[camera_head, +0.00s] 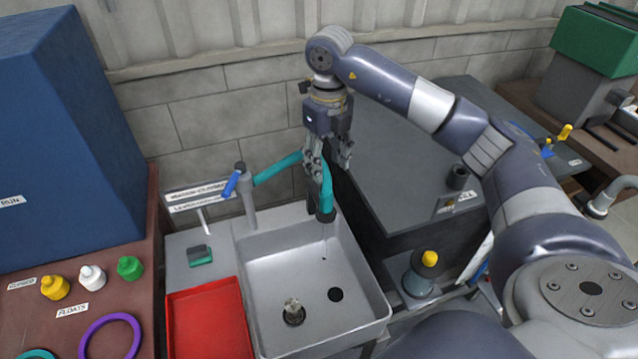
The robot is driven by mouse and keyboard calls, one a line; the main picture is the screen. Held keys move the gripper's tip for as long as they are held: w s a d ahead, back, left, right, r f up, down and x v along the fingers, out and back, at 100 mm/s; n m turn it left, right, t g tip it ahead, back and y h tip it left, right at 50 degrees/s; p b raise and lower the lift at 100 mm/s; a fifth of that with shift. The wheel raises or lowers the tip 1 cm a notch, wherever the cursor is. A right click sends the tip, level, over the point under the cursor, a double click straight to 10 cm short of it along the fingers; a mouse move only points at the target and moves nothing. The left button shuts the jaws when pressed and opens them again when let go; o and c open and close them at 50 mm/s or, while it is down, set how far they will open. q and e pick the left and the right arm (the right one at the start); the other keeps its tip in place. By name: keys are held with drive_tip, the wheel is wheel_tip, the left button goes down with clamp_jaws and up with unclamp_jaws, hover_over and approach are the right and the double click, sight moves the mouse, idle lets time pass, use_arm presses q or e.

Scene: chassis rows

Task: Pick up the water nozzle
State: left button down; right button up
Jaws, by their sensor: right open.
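The water nozzle (326,200) is the teal, dark-tipped end of a teal spout that hangs down over the back of the sink. The spout (278,168) runs to it from a grey tap post at the left. My right gripper (328,158) points down at the top of the nozzle, its fingers open. The teal part shows between and just below the fingers; I cannot tell whether they touch it. My left gripper is not in view.
The grey sink (375,300) holds a small upright metal piece (292,310) and a dark hole. A red tray (208,322) lies left of it. A blue lever (231,184) tops the tap post. A dark grey bench (400,165) stands close on the right.

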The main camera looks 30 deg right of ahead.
sight(330, 175)
drive_tip(key=f, duration=0.1)
drive_tip(key=s+f, duration=0.1)
drive_tip(key=f, duration=0.1)
drive_tip(key=shift+s+p, duration=0.25)
drive_tip(key=shift+p, duration=0.15)
drive_tip(key=shift+w+f+p, duration=0.15)
drive_tip(key=shift+f+p, duration=0.15)
drive_tip(key=shift+f, duration=0.3)
drive_tip(key=f, duration=0.1)
drive_tip(key=f+p, duration=0.1)
drive_tip(key=f, duration=0.1)
drive_tip(key=f+p, duration=0.1)
drive_tip(key=shift+a+f, duration=0.15)
drive_tip(key=shift+a, duration=0.2)
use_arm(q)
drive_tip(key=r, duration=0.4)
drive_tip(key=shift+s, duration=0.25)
use_arm(e)
drive_tip(key=shift+f, duration=0.25)
clamp_jaws()
